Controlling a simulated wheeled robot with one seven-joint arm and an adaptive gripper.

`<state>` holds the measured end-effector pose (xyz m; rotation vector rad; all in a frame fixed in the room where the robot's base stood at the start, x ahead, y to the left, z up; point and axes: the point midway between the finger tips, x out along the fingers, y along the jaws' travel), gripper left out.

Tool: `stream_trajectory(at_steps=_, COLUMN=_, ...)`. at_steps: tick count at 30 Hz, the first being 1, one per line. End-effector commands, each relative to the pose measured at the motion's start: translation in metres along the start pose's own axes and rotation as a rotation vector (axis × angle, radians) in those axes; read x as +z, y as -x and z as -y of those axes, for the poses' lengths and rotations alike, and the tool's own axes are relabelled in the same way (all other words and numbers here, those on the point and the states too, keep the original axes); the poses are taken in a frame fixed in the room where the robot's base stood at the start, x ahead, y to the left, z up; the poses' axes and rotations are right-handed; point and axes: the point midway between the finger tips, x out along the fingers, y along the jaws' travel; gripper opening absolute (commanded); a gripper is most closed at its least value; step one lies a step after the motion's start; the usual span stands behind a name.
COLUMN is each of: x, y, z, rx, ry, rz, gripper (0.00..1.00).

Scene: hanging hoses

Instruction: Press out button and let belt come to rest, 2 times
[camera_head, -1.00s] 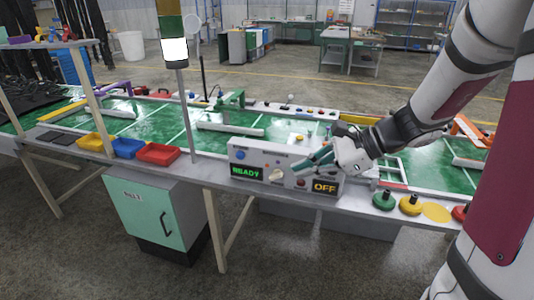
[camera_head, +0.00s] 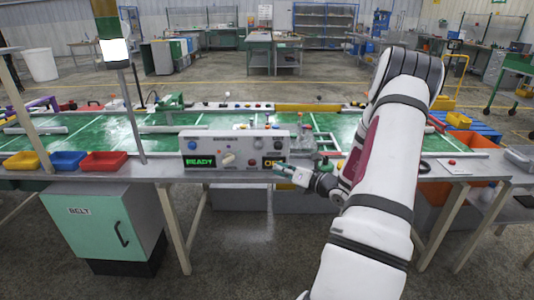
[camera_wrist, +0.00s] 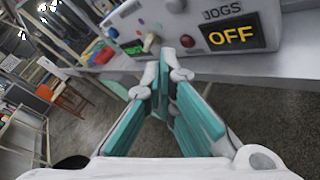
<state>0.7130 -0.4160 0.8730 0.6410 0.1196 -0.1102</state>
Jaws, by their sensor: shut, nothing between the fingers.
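The grey control box (camera_head: 235,146) stands on the near edge of the bench, with a green READY display (camera_head: 199,162), a pale knob (camera_head: 228,159) and a red button (camera_head: 251,162). An orange OFF display (camera_head: 273,161) is partly covered by my gripper; in the wrist view its full text shows under the word JOGS (camera_wrist: 232,36). The red button is also in the wrist view (camera_wrist: 187,41). I cannot read which button is marked out. My gripper (camera_head: 281,169) is shut and empty, in front of the box's lower right. The green belt (camera_head: 95,137) lies behind the box.
Yellow (camera_head: 22,161), blue (camera_head: 68,160) and red (camera_head: 103,162) trays sit at the left of the bench. A post with a lit white lamp (camera_head: 115,50) stands left of the box. A teal cabinet (camera_head: 105,230) marked BELT is below. The floor in front is clear.

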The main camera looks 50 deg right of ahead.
Motion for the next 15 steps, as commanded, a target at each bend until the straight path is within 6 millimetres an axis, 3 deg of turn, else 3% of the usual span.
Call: stream_trajectory(at_steps=15, x=0.0028, y=-0.0033, z=0.0064, rx=-0.006, ry=-0.006, rz=0.006, gripper=0.00)
